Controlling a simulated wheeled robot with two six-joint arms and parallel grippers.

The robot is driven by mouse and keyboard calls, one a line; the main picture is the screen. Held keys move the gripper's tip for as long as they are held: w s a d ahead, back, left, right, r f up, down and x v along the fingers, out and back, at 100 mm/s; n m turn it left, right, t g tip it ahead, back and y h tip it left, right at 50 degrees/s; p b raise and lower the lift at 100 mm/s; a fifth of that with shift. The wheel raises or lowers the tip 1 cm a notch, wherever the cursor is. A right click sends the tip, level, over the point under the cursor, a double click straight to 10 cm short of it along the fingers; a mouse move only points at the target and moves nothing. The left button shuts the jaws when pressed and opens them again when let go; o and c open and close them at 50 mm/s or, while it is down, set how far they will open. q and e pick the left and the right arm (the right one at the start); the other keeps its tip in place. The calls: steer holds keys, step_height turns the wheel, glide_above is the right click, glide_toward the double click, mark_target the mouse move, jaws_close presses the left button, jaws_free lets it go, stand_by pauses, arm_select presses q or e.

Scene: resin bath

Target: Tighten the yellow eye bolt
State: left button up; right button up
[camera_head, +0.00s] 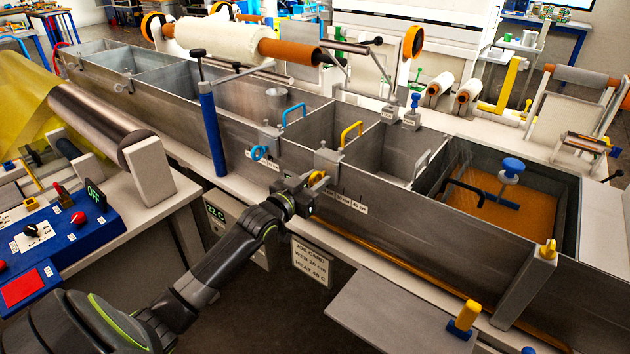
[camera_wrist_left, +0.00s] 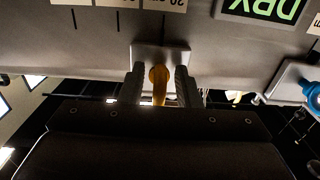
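The yellow eye bolt (camera_head: 317,178) sits on a grey clamp block on the near wall of the long metal bath (camera_head: 380,195). In the left wrist view the eye bolt (camera_wrist_left: 160,78) lies between my finger pads and points toward the camera. My left gripper (camera_head: 312,184) is at the bolt, one finger on each side. The fingers (camera_wrist_left: 160,86) look open, with narrow dark gaps beside the bolt. Contact is hard to judge. In the head view the gripper partly hides the bolt. My right gripper is not in view.
A blue eye bolt (camera_head: 259,152) sits on the wall to the left. A blue post (camera_head: 212,135) stands farther left. A job card (camera_head: 311,262) hangs below my gripper. A blue control box (camera_head: 60,245) is at the left. A grey shelf (camera_head: 400,315) juts out at the front.

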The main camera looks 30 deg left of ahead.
arm_select(q)
steer(key=s+a+p, duration=0.1)
steer(key=s+p, duration=0.1)
steer(key=s, duration=1.5)
steer(key=shift+s+a, duration=0.15)
stand_by(0.7)
